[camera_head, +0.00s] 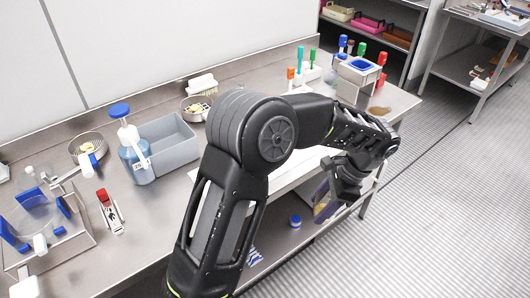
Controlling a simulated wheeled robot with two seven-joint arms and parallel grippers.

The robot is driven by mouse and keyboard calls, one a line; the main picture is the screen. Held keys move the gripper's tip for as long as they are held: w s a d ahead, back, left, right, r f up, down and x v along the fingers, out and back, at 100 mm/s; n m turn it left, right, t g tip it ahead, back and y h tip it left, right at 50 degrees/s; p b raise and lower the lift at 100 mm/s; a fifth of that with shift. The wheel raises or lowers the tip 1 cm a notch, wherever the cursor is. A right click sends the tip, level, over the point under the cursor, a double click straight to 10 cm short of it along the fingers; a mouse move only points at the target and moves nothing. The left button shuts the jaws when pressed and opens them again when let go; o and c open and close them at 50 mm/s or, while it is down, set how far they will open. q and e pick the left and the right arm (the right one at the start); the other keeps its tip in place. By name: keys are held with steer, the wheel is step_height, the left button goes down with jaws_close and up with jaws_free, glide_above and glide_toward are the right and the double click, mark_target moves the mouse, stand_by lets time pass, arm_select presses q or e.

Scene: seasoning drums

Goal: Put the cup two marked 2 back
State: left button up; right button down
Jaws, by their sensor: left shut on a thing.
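My left arm comes in from the bottom left and reaches across the middle of the head view. My left gripper (347,196) is at the front edge of the bench on the right, pointing down. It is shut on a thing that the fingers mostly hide. A tan and purple shape (325,207) shows just below and left of the fingers; I cannot tell whether it is held or lies behind them. I cannot make out a cup marked 2. My right gripper is not in view.
A blue-capped bottle (130,148) stands by a grey bin (172,150) on the steel bench. A clear vessel with blue clips (38,213) is at left. Colored-topped holders (301,62) and a grey box (358,82) stand at the far end. Striped floor at right is clear.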

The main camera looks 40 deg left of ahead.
arm_select(q)
steer(key=shift+s+d, duration=0.1)
steer(key=shift+w+a+r, duration=0.1)
steer(key=shift+w+a, duration=0.15)
steer(key=w+a+r+m+t, duration=0.1)
steer(key=w+a+m, duration=0.1)
steer(key=a, duration=0.1)
steer(key=w+a+r+m+t+p, duration=0.1)
steer(key=w+a+r+m, duration=0.1)
steer(key=a+m, duration=0.1)
steer(key=w+a+r+m+y+p, duration=0.1)
steer(key=w+a+m, duration=0.1)
steer(key=a, duration=0.3)
steer(key=shift+w+a+r+m+t, duration=0.1)
steer(key=shift+a+r+m+t, duration=0.15)
steer(key=shift+m+t, duration=0.15)
steer(key=w+a+r+m+t, duration=0.1)
steer(key=a+r+m, duration=0.2)
steer(key=a, duration=0.3)
steer(key=w+a+r+m+t+h+p, duration=0.1)
steer(key=a+r+m, duration=0.2)
steer(key=a, duration=0.3)
steer(key=shift+w+a+m+t, duration=0.15)
steer(key=shift+w+m+t, duration=0.25)
steer(key=shift+m, duration=0.2)
steer(key=shift+p, duration=0.3)
steer(key=shift+f+p, duration=0.3)
steer(key=shift+f, duration=2.85)
